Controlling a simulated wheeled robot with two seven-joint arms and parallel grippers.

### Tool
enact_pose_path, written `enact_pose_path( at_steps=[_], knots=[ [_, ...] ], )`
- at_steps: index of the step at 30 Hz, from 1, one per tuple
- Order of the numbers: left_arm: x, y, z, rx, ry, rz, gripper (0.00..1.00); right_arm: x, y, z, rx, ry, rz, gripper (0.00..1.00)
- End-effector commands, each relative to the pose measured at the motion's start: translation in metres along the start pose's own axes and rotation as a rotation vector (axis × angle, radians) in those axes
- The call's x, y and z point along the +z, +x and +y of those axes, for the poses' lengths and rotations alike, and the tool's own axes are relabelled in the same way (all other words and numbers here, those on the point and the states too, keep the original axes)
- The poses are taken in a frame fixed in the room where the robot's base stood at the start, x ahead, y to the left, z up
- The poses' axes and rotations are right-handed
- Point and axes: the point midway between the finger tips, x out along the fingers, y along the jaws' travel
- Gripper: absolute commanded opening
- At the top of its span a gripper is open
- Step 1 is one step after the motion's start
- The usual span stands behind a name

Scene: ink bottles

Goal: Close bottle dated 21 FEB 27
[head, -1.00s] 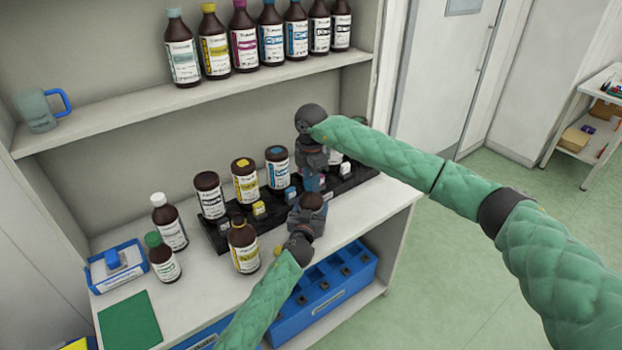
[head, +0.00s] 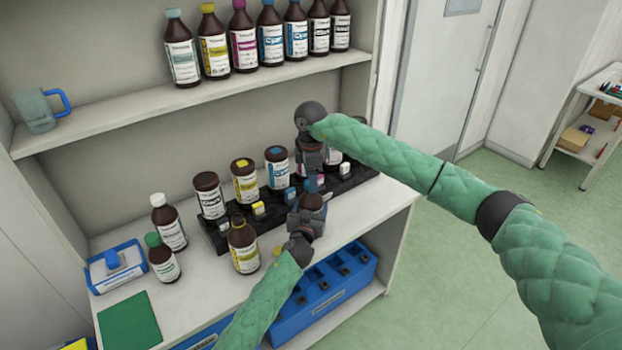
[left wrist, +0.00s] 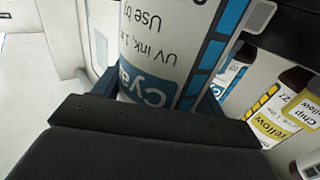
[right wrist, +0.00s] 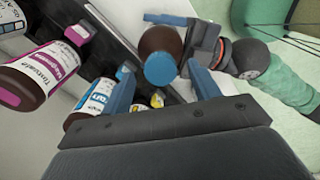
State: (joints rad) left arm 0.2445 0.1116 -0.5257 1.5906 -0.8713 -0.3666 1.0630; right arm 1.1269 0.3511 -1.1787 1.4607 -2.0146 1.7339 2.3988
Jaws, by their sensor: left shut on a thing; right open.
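My left gripper (head: 309,208) is shut on a brown bottle with a cyan-marked label (left wrist: 160,60), held upright in front of the black rack. The label reads "UV ink", "Cyan" and "Use by"; I cannot read its date. In the right wrist view a blue cap (right wrist: 160,68) shows at the top of this bottle (right wrist: 160,42). My right gripper (right wrist: 161,82) is open above, its fingers on either side of the cap. In the head view the right gripper (head: 313,180) hides much of the bottle's top.
The black rack (head: 225,240) behind holds several bottles and colored chips. A yellow-label bottle (head: 244,248) stands in front, with a yellow piece (head: 279,251) beside it. White-capped (head: 168,222) and green-capped (head: 162,258) bottles stand left. A blue crate (head: 325,300) is below. More bottles line the shelf (head: 200,97).

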Motion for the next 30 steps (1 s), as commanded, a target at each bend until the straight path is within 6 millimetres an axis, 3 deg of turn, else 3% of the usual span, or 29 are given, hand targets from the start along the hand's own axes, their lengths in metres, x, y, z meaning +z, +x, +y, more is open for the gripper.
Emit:
enact_pose_path(
  at_steps=[15,21,30],
  knots=[
    [0.001,0.000,-0.001,-0.001,0.001,-0.001,0.08,0.000,-0.090,0.001,0.003,0.001,0.001,0.61],
    [0.001,0.000,-0.001,-0.001,0.001,-0.001,0.08,0.001,-0.109,0.001,0.002,0.001,0.001,0.61],
    [0.001,0.000,-0.001,-0.002,0.001,-0.001,0.08,0.001,-0.112,0.001,0.001,0.001,0.001,0.61]
  ],
)
